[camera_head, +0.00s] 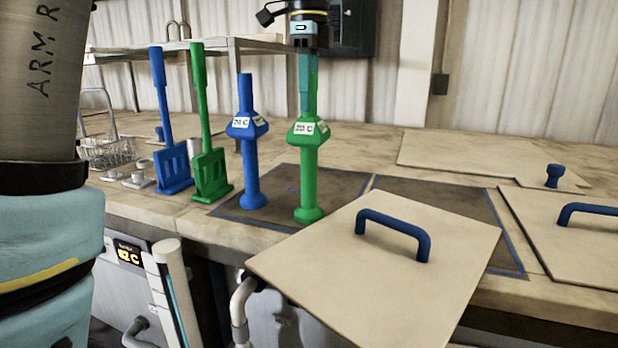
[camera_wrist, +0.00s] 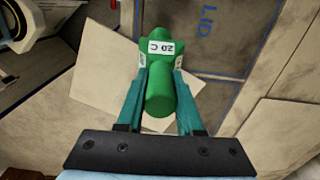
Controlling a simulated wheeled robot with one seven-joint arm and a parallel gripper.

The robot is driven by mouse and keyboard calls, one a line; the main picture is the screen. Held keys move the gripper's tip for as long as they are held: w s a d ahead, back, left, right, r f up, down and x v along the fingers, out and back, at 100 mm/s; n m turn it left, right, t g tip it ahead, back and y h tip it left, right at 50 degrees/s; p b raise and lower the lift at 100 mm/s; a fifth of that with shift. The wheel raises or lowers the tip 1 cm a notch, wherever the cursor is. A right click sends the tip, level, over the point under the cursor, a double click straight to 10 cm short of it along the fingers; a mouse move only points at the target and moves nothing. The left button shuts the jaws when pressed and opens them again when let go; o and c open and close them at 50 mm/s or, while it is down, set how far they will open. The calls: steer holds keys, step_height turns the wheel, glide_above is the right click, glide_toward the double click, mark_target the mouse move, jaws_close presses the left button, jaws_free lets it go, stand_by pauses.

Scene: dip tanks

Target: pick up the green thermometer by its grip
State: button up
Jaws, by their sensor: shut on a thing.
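The green thermometer (camera_head: 308,170) stands upright over the dark mat on the bench in the head view, with a labelled collar and a round foot. Whether its foot touches the mat is unclear. My gripper (camera_head: 308,90) is above it, pointing down, with its teal fingers shut on the grip at the thermometer's top. In the wrist view, the green thermometer (camera_wrist: 162,75) sits between the two fingers of my gripper (camera_wrist: 160,95), its collar label facing the camera. The fingers partly hide the grip in the head view.
A similar blue thermometer (camera_head: 247,140) stands close on the left. Blue (camera_head: 172,165) and green (camera_head: 210,172) paddles stand further left, near a wire basket (camera_head: 105,150). A tilted lid (camera_head: 350,290) with a blue handle (camera_head: 393,228) lies close in front on the right.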

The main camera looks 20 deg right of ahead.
jaws_close()
stand_by(0.8)
